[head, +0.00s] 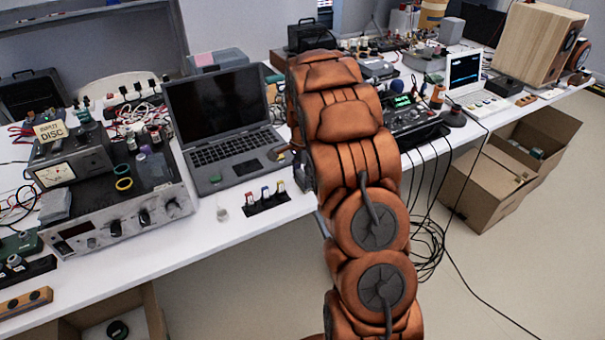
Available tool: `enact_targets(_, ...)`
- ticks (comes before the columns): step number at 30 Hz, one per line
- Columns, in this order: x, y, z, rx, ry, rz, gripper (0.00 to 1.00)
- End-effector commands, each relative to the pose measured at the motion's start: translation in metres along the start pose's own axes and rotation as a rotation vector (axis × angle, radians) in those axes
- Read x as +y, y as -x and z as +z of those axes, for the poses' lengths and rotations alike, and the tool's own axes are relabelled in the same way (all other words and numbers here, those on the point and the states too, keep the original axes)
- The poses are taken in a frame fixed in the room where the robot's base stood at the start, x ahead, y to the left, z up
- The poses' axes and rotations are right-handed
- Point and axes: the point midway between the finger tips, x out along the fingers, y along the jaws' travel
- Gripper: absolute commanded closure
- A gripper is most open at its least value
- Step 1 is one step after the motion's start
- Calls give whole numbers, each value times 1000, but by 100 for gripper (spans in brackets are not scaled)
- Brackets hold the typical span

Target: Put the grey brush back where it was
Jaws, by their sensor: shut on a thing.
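My gripper (285,156) shows only in part at the left edge of my orange arm, over the table by the laptop's right front corner. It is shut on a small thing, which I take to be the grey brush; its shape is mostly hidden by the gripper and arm. No other grey brush can be made out on the table. A small black holder (266,201) with several coloured-topped pieces lies on the white table (225,235), just in front of the gripper and to its left.
The open laptop (228,135) is left of my arm. An amplifier (125,205) with loose items on top stands further left. A mixer with cables (412,122) is right of the arm. Open cardboard boxes (490,180) stand on the floor at right. Bare table lies along the front edge.

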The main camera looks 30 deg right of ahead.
Motion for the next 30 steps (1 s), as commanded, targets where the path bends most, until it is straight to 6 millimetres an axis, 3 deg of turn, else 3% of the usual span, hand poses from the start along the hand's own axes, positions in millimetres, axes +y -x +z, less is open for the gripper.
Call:
enact_targets(11, -1, -5, 0, 1, 0, -3, 71)
enact_targets(12, -1, -4, 0, 1, 0, -4, 36)
enact_targets(19, -1, -4, 0, 1, 0, -4, 13)
enact_targets(30, -1, 0, 0, 1, 0, -4, 13)
